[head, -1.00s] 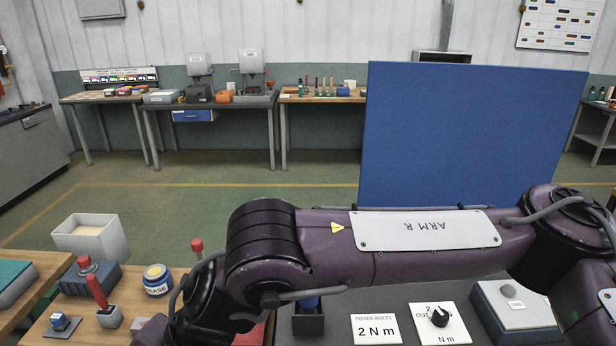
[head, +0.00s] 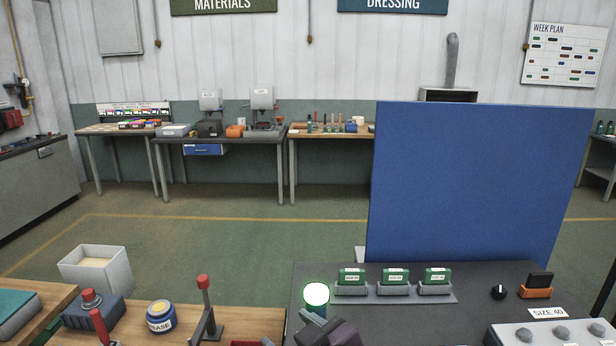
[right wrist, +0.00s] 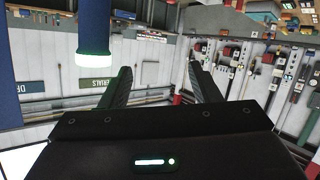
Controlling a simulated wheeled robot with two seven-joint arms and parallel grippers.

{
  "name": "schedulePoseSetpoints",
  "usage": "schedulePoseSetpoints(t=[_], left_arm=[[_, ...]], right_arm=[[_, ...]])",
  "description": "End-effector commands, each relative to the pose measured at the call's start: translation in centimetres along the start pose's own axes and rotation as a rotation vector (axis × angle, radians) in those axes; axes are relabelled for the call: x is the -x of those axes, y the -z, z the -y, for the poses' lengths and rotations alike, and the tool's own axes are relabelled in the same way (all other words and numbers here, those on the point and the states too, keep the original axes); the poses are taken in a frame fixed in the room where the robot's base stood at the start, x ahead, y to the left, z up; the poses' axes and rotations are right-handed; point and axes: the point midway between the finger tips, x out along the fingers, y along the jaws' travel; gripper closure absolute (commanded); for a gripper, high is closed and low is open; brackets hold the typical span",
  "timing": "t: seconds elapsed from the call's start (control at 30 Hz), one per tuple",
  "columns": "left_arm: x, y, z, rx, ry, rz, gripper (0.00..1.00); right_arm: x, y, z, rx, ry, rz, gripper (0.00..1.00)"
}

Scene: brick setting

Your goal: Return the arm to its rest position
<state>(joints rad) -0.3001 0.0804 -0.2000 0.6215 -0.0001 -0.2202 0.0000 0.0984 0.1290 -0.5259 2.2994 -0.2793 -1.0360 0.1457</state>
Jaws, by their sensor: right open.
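The wrist picture is upside down. My left gripper is not in view.
A dark bench holds a rack of green-labelled blocks (head: 395,290), a black knob (head: 499,292) and a grey box (head: 550,335). A blue panel (head: 470,180) stands behind it.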

Motion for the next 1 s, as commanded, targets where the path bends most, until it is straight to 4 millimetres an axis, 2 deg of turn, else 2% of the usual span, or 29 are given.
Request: schedulePoseSetpoints(t=[0.03, 0.1, 0.2, 0.3, 0.5, 0.7, 0.87, 1.0], left_arm=[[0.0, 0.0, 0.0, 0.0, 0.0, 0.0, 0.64], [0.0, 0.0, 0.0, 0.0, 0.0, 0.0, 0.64], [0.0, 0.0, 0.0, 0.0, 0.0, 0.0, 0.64], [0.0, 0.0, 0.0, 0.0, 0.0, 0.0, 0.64], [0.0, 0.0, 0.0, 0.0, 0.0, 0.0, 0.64], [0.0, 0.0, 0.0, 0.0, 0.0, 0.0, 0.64], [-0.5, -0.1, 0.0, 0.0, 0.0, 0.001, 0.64], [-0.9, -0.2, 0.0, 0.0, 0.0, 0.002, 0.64]], right_arm=[[0.8, -3.8, -1.3, -0.07, -0.037, 0.103, 0.44], [2.2, -8.7, -2.9, -0.152, -0.088, 0.244, 0.44], [5.0, -14.8, -4.2, -0.251, -0.143, 0.427, 0.44], [7.7, -19.5, -4.6, -0.325, -0.179, 0.574, 0.44], [13.0, -25.9, -4.4, -0.431, -0.223, 0.801, 0.44], [18.1, -30.3, -3.5, -0.516, -0.251, 0.991, 0.44], [14.9, -35.0, -3.1, -0.512, -0.241, 0.998, 0.44], [12.7, -39.7, -2.2, -0.514, -0.232, 1.013, 0.44]])
